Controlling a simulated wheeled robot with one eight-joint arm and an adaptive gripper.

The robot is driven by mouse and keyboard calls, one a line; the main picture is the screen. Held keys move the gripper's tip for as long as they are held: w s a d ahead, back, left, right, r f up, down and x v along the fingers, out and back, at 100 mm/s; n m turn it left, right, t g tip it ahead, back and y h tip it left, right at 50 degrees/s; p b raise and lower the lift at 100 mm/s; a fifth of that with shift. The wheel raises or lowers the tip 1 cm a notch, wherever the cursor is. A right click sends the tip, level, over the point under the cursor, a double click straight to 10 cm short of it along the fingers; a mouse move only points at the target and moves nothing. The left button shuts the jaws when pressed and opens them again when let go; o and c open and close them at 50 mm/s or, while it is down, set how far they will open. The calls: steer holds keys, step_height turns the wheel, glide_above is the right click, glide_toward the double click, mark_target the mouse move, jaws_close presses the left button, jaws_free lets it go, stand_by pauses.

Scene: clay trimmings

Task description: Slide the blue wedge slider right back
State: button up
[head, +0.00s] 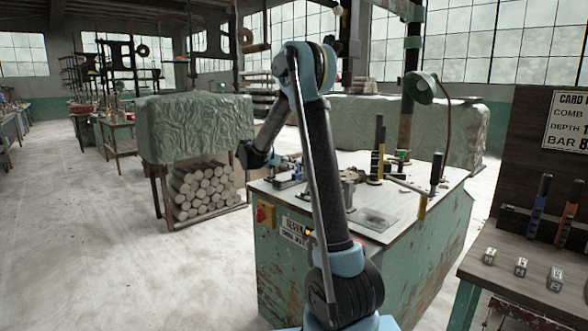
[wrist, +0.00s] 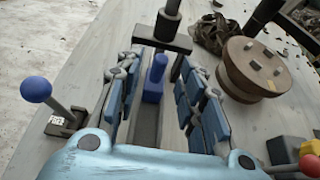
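The blue wedge slider (wrist: 154,80) is a small blue block with an upright peg, sitting in a grey channel (wrist: 146,124) in the wrist view. It stands at the far part of the visible channel, close to a dark crosspiece (wrist: 161,38) on a black post. My gripper (wrist: 154,78) is open, its blue-padded fingers on either side of the slider with gaps showing. In the head view my gripper (head: 286,163) is low over the left end of the bench; the slider cannot be made out clearly there.
A blue ball-topped lever (wrist: 36,90) stands left of my gripper. A round wooden block (wrist: 253,70) and a dark crumpled heap (wrist: 212,33) lie to the right. Red (wrist: 310,165) and yellow (wrist: 311,147) knobs are at lower right. The bench (head: 400,208) carries upright black-handled tools farther right.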

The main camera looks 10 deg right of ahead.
mark_target(295, 174)
steer(key=shift+x, duration=2.15)
